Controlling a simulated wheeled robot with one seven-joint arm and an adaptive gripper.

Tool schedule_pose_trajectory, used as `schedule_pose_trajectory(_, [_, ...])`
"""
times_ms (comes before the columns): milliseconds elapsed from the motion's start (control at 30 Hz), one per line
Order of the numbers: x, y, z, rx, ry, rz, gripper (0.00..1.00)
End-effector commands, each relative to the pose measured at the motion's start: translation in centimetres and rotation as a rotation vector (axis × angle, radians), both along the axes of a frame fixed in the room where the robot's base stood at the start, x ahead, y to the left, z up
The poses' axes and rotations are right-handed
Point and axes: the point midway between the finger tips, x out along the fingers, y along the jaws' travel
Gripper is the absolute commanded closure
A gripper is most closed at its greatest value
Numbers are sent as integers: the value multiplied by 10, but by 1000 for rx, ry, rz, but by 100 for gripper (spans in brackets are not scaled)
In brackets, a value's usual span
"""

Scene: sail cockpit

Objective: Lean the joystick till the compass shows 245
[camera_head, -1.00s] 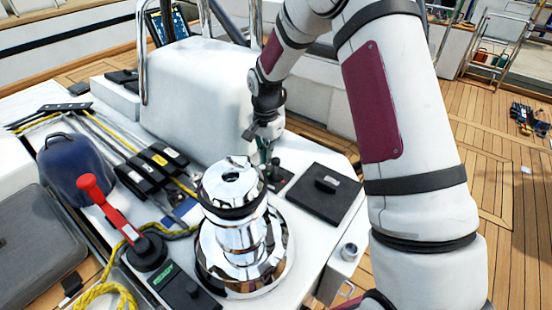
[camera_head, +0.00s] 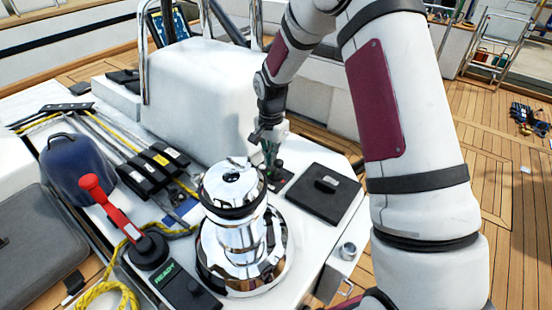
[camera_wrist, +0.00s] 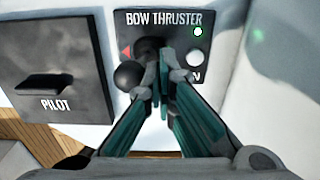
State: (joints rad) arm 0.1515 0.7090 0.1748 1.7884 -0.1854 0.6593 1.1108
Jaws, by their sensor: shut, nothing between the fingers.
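The bow thruster panel (camera_wrist: 185,30) is a dark plate with a lit green lamp, a white button and a red arrow in the wrist view. Its black joystick (camera_wrist: 127,74) has a round knob that shows just left of my fingers. My gripper (camera_wrist: 160,72) is shut and empty, its green-sided fingertips over the panel beside the knob. Whether they touch the stick I cannot tell. In the head view my gripper (camera_head: 270,158) points down at the panel behind the chrome winch. A display (camera_head: 168,25) stands at the top left; no compass reading is legible.
The chrome winch (camera_head: 240,220) stands close in front of the panel. A black PILOT box (camera_head: 323,193) lies to its right; it also shows in the wrist view (camera_wrist: 52,60). A white housing (camera_head: 195,95) rises behind. A red-handled lever (camera_head: 115,212) and rope clutches (camera_head: 150,170) are at left.

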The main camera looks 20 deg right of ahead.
Motion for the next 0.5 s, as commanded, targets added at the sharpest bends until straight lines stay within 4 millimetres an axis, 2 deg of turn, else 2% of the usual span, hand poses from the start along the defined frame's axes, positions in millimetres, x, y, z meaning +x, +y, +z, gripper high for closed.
schedule_pose_trajectory(500, [-9,-6,0,0,2,-1,100])
